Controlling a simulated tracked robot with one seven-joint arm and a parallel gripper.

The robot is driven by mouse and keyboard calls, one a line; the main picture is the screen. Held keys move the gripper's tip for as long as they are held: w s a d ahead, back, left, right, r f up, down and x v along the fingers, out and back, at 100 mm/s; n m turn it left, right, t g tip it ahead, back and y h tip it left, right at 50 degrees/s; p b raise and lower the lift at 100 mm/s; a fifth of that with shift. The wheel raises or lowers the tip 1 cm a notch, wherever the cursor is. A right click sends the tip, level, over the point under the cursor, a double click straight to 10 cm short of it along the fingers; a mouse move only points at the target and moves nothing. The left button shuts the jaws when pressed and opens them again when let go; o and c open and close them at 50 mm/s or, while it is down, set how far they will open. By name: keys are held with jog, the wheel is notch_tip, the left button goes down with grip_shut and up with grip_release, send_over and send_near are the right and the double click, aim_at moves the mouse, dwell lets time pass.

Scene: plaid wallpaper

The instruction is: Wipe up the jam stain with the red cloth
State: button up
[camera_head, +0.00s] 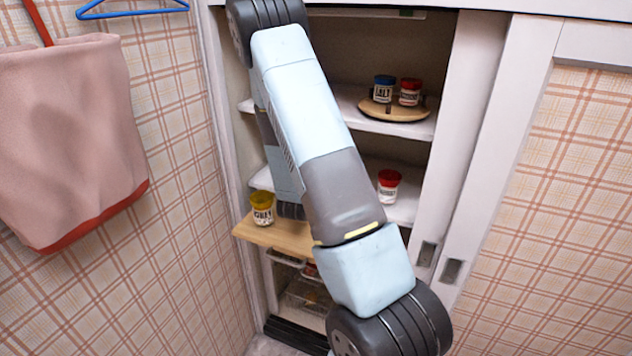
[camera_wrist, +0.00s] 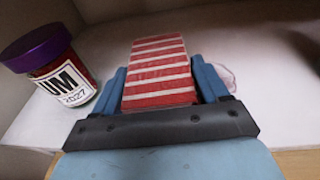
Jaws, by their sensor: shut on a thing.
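In the wrist view, my gripper (camera_wrist: 160,70) is shut on a red-and-white striped cloth (camera_wrist: 158,48), folded into a block between the blue fingers. A faint pinkish stain (camera_wrist: 229,79) shows on the white shelf (camera_wrist: 262,60) just right of the right finger, partly hidden by it. I cannot tell whether the cloth touches the shelf. In the head view my arm reaches into the cupboard, and the gripper, cloth and stain are hidden.
A purple-lidded jar (camera_wrist: 52,64) stands close left of my gripper. In the head view, two jars stand on a round wooden board (camera_head: 398,112) above, a red-lidded jar (camera_head: 388,187) on the shelf below, and a yellow-lidded jar (camera_head: 262,209) on a wooden board (camera_head: 285,237).

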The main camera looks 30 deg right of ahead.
jog(key=shift+f, duration=0.85)
dwell(0.3)
jog(key=shift+s+d, duration=1.05)
jog(key=shift+s, duration=0.3)
jog(key=shift+s+d+f, duration=0.1)
jog(key=shift+s+d, duration=0.45)
jog(key=shift+s, duration=0.2)
jog(key=shift+s+d+f, duration=0.1)
jog(key=shift+s+d, duration=0.4)
jog(key=shift+s, duration=0.2)
jog(key=shift+s+d+r, duration=0.15)
jog(key=shift+s+d, duration=0.85)
jog(key=shift+s, duration=0.25)
jog(key=shift+w+a+r, duration=0.1)
jog(key=shift+w+a, duration=0.45)
jog(key=shift+w, duration=0.2)
jog(key=shift+w+a+r, duration=0.1)
jog(key=shift+w+a, duration=0.45)
jog(key=shift+w, duration=0.15)
jog(key=shift+w+a+f, duration=0.15)
jog(key=shift+w+a, duration=0.9)
jog(key=shift+w, duration=0.25)
jog(key=shift+w+a+f, duration=0.15)
jog(key=shift+w+a, duration=0.9)
jog(key=shift+w, duration=0.25)
jog(key=shift+r, duration=0.1)
